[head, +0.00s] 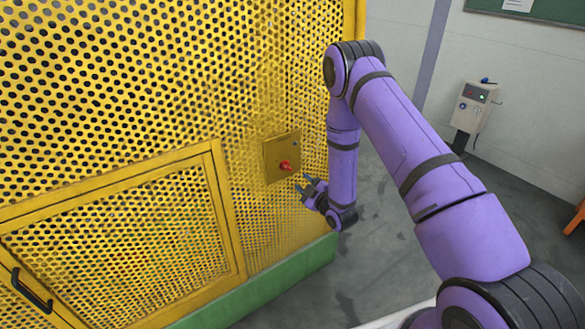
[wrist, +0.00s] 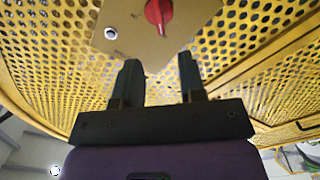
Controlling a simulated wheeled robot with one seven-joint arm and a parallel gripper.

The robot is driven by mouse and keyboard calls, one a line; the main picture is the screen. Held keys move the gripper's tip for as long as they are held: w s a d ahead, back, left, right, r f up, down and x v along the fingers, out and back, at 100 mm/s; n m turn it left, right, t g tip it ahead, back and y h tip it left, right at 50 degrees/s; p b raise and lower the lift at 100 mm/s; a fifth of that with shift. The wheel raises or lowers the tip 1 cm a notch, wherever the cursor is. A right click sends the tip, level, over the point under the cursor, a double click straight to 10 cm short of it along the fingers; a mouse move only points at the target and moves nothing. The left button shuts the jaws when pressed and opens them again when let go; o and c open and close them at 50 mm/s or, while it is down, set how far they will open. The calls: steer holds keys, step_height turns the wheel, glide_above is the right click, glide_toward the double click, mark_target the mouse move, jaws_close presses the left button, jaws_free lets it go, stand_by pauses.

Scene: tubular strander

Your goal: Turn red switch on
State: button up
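The red switch (head: 286,165) is a small red rotary knob on a yellow-brown plate (head: 274,150) fixed to the yellow perforated guard. In the wrist view the red switch (wrist: 158,12) is at the top, partly cut off by the picture edge, with its narrow end pointing down. My gripper (head: 305,189) is just below and right of the switch in the head view, apart from it. In the wrist view my gripper (wrist: 157,75) shows two dark fingers spread apart with nothing between them.
A round light-coloured fitting (wrist: 111,33) sits on the same plate. The yellow perforated guard (head: 120,80) fills the left, with a framed door and black handle (head: 32,291). A green base (head: 270,290) runs below. A grey box on a post (head: 473,107) stands at right.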

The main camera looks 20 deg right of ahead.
mark_target(287, 168)
steer(key=x, duration=1)
jaws_close()
